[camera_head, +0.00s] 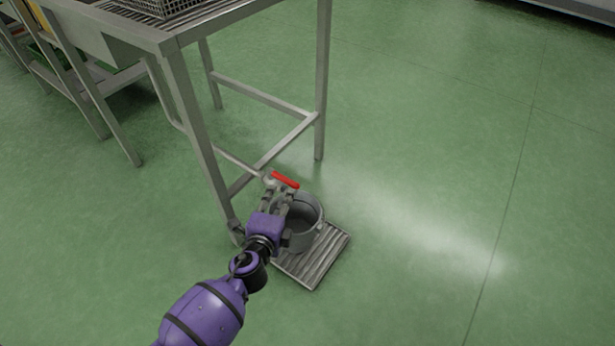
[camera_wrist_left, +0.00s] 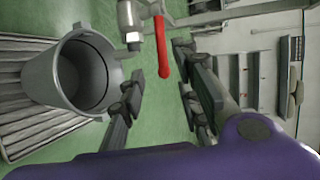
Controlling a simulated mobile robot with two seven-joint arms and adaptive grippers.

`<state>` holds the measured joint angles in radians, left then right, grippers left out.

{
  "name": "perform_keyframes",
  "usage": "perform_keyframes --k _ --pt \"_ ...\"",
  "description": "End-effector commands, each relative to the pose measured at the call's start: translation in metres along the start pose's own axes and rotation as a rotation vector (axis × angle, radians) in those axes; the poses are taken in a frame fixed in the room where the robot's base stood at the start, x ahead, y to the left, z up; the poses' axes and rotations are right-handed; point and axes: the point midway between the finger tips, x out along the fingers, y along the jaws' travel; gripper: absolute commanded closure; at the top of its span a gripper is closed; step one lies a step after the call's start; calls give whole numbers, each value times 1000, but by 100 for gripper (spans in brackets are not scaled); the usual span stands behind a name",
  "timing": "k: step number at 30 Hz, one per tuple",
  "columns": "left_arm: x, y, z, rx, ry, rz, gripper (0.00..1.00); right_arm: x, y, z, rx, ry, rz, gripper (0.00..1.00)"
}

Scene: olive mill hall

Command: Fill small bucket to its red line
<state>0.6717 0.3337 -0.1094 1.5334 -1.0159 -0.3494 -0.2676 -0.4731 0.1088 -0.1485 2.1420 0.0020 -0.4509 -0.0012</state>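A small grey bucket (camera_head: 304,222) stands upright on a ribbed metal grate (camera_head: 323,262) on the floor. In the left wrist view the bucket (camera_wrist_left: 72,80) is at the left; I see no water or red line in it. A tap with a red lever (camera_head: 285,180) is at the steel stand's leg, above the bucket. In the left wrist view the red lever (camera_wrist_left: 162,47) hangs ahead of my fingers, with the spout beside it. My left gripper (camera_head: 277,200) is open beside the tap; its fingers (camera_wrist_left: 160,98) are apart with nothing between them. My right gripper is not in view.
A steel stand (camera_head: 188,92) with a sink-like top and a wire basket (camera_head: 165,8) rises at the upper left. Its legs and crossbars are close to my left arm. Green floor (camera_head: 430,200) to the right is clear.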

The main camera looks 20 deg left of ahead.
Motion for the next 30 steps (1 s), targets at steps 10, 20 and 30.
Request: perform_keyframes --k 10,20,30 --pt "33 0 1 93 -1 -12 70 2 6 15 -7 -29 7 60" --pt "74 0 1 90 -1 -10 70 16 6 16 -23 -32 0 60" --pt "77 -2 1 88 -1 -10 71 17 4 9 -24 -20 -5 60"
